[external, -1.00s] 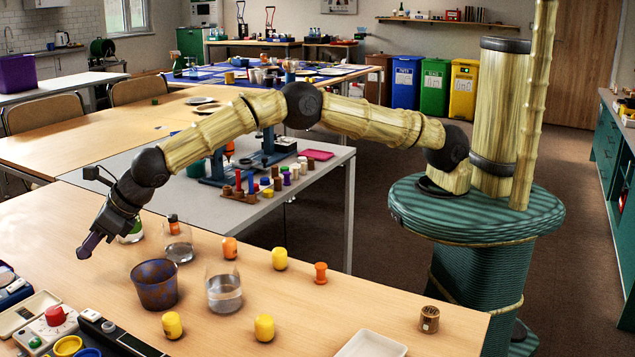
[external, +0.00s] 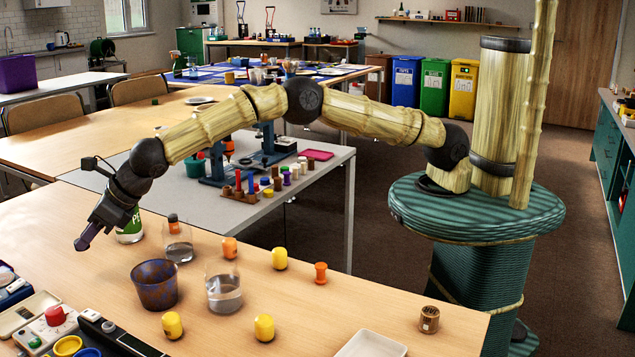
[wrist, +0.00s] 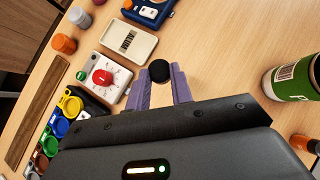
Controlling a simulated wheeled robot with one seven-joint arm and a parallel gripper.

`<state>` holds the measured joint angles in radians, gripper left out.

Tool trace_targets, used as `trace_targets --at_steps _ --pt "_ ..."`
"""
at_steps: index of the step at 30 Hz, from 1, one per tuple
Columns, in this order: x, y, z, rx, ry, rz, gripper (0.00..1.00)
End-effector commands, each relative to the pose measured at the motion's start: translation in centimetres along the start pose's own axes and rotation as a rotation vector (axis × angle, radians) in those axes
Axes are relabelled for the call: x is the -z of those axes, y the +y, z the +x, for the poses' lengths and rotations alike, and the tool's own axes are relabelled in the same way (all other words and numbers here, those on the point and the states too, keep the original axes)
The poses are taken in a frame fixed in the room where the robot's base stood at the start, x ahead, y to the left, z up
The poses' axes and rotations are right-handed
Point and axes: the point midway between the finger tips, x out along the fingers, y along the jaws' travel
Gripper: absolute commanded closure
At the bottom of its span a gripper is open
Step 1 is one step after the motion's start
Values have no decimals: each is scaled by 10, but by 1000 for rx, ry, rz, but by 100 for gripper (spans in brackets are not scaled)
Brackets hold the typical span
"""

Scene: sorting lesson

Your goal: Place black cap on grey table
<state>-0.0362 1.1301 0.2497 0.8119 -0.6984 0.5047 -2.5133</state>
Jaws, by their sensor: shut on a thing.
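The black cap (wrist: 159,70) shows in the wrist view as a small dark disc between the tips of my purple fingers. My gripper (wrist: 161,78) is shut on it. In the external view my gripper (external: 80,244) is above the left part of the wooden table, left of the blue-brown cup; the cap cannot be made out there. The grey table (external: 318,174) stands behind the wooden table, to the right of my gripper. It bears a blue stand, a rack of coloured pegs and a pink item.
The patterned cup (external: 154,287), a glass (external: 223,293) and a green can (external: 130,228) stand near my gripper on the wooden table (external: 330,310). Yellow and orange pieces are spread to the right. The grey table's right end has bare room.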

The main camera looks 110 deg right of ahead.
Motion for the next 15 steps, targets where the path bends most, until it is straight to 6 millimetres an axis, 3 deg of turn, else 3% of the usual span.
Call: trace_targets --at_steps 4,8,15 --pt "-3 -10 -3 12 -1 11 100" --pt "-8 -39 -10 48 -1 45 100" --pt "-15 -134 -39 170 -1 165 100"
